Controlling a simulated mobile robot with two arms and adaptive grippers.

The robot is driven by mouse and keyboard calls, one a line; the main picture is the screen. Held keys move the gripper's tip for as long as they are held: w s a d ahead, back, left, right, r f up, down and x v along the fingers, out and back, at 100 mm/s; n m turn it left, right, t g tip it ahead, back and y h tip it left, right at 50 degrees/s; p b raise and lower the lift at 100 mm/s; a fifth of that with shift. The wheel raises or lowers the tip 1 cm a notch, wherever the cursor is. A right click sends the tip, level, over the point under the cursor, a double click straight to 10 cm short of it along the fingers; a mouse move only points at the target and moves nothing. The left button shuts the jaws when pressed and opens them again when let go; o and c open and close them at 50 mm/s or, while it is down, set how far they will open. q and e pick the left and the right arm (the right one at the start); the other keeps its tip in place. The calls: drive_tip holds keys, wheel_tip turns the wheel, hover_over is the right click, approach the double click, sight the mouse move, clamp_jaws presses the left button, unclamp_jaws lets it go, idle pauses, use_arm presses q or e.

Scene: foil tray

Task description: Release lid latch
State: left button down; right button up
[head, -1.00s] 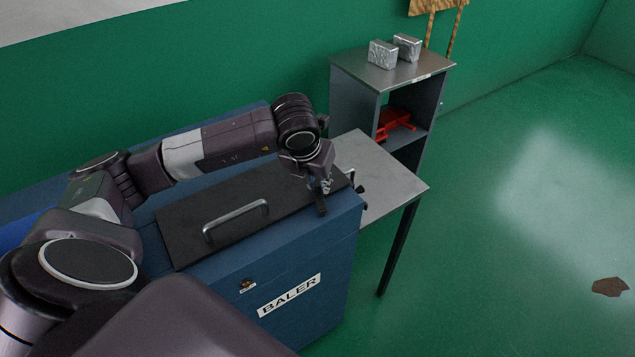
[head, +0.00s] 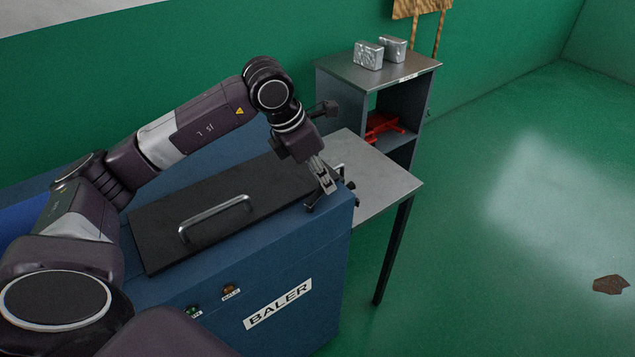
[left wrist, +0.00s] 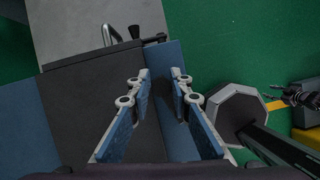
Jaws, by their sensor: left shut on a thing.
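The baler's black lid (head: 190,215) with its grey bar handle (head: 215,217) lies flat and shut on the blue baler (head: 335,235). A small dark latch lever (head: 312,205) sits at the lid's right end, near the front corner. My left gripper (head: 325,184) reaches down over this corner and is shut on the latch lever; its grip is partly hidden in the head view. In the left wrist view, the two blue-padded fingers (left wrist: 158,92) stand either side of the narrow space beside the lid edge, and the lever is hard to make out there.
A grey side table (head: 385,180) adjoins the baler's right end. Behind it stands a shelf unit (head: 375,72) with two silvery blocks (head: 382,50) on top and a red object (head: 383,125) inside. Green floor is open at right, with a brown scrap (head: 610,285).

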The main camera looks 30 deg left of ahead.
use_arm(q)
drive_tip(key=m, duration=0.1)
drive_tip(key=d+m, duration=0.1)
drive_tip(key=shift+s+f+m+g+h+b, duration=0.1)
drive_tip(key=shift+f+m+g+h+b, duration=0.05)
drive_tip(key=shift+m+g+h+b, duration=0.2)
drive_tip(key=shift+s+d+m+g+b, duration=0.2)
drive_tip(key=shift+d+m+g+b, duration=0.2)
drive_tip(key=shift+m, duration=0.65)
drive_tip(key=shift+s+d+h, duration=0.1)
drive_tip(key=shift+s+h, duration=0.1)
drive_tip(key=shift+h, duration=0.05)
drive_tip(key=c, duration=1.9)
unclamp_jaws()
drive_tip(key=shift+s, duration=0.1)
drive_tip(key=shift+c, duration=0.2)
drive_tip(key=shift+w, duration=0.2)
drive_tip(key=shift+a+r, duration=0.2)
drive_tip(key=shift+r, duration=0.25)
drive_tip(key=v, duration=1.1)
